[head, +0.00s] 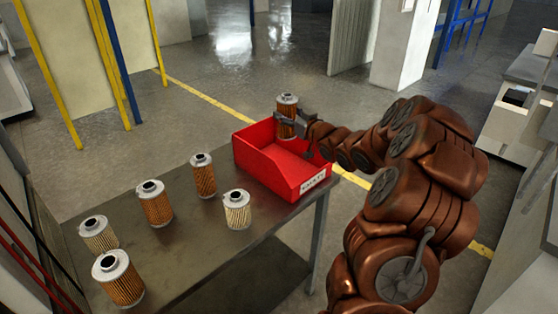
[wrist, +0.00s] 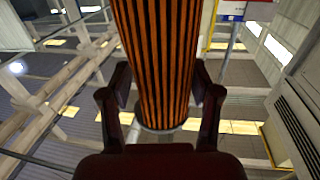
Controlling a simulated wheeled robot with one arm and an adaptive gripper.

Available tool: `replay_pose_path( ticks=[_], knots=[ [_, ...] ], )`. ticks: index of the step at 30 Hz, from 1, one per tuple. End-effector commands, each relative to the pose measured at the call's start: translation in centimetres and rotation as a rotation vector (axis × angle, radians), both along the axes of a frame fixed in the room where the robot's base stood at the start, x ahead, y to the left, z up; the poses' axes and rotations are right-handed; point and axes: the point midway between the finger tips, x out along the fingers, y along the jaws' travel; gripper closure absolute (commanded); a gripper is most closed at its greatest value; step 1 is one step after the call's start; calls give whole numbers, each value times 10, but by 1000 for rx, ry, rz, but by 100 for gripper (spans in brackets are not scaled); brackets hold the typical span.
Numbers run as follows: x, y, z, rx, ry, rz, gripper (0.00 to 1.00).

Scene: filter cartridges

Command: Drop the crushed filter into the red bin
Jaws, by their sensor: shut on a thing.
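My gripper (head: 290,119) is shut on an orange-brown pleated filter cartridge (head: 287,103) with metal caps. It holds the cartridge roughly upright over the back part of the red bin (head: 270,171). In the wrist view the held cartridge (wrist: 158,60) fills the space between the two fingers (wrist: 160,100), with dark stripes along its orange side. I see no clear dent on the side that shows; its far side is hidden. The red bin stands at the table's far right end, with a white label on its front. Its visible inside looks empty, though part is hidden.
Several other cartridges stand upright on the grey table (head: 190,248): orange ones (head: 155,204), (head: 203,176), (head: 118,279) and paler ones (head: 237,209), (head: 98,234). The pale one at right stands near the bin. The table's front middle is clear.

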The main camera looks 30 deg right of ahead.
Motion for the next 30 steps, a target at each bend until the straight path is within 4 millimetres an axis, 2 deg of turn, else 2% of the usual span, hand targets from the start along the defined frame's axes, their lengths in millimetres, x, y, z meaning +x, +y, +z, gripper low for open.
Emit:
replay_pose_path(
  ticks=[1, 4, 15, 16, 24, 30],
  knots=[
    [0, 0, -10, 1, 0, 0, 76],
    [0, 0, -17, 0, 0, 0, 76],
    [0, 0, -20, -1, 0, 0, 76],
    [0, 0, -20, -1, 0, 0, 36],
    [0, 0, -20, -1, 0, 0, 8],
    [0, 0, -20, 0, 0, 0, 8]
  ],
)
